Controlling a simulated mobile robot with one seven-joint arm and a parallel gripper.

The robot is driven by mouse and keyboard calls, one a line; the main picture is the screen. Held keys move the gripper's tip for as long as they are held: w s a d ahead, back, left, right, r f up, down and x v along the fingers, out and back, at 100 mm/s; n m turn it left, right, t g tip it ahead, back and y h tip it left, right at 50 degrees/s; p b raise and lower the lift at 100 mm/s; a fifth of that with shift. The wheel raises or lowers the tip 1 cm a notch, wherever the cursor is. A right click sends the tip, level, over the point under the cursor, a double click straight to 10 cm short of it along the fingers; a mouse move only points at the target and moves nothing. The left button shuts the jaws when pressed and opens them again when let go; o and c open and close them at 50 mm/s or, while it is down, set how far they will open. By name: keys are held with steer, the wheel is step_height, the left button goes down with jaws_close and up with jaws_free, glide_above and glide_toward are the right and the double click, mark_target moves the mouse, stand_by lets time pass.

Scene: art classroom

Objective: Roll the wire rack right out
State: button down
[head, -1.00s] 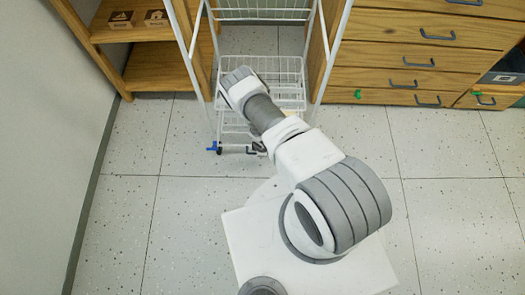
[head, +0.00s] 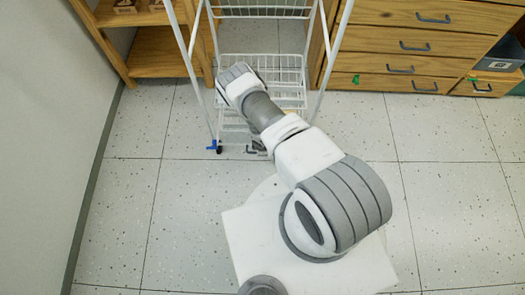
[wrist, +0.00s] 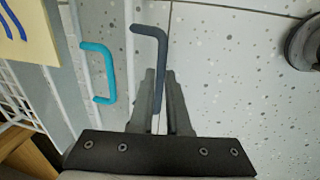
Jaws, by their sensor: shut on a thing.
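The white wire rack (head: 263,60) stands upright at the top middle of the head view, in the gap between a wooden shelf and a drawer unit. Its lower wire basket shows in the wrist view (wrist: 18,100) at the left edge. My gripper (wrist: 160,75) is shut on a dark, bent bar handle (wrist: 158,42), whose upper end hooks left. A teal bracket-shaped handle (wrist: 108,72) is left of my fingers, apart from them. In the head view my wrist covers part of the basket and my fingertips are hidden. A blue piece (head: 212,147) is at the rack's left foot.
The wooden shelf (head: 160,72) is close on the rack's left, the drawer unit (head: 405,65) close on its right. A grey wall (head: 45,130) runs along the left. The speckled tile floor (head: 440,190) is clear. A yellow note (wrist: 25,30) is top left in the wrist view.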

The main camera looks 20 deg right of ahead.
steer(key=shift+s+a, duration=0.1)
steer(key=shift+s, duration=0.35)
steer(key=c, duration=0.9)
jaws_free()
steer(key=shift+w, duration=0.15)
steer(key=s+r+p, duration=0.1)
steer(key=r+p, duration=0.1)
steer(key=r, duration=0.3)
steer(key=s+r+p, duration=0.1)
steer(key=r+p, duration=0.2)
steer(key=r, duration=0.3)
steer(key=s+a+r+p, duration=0.1)
steer(key=r+p, duration=0.1)
steer(key=r, duration=0.4)
steer(key=shift+r, duration=0.1)
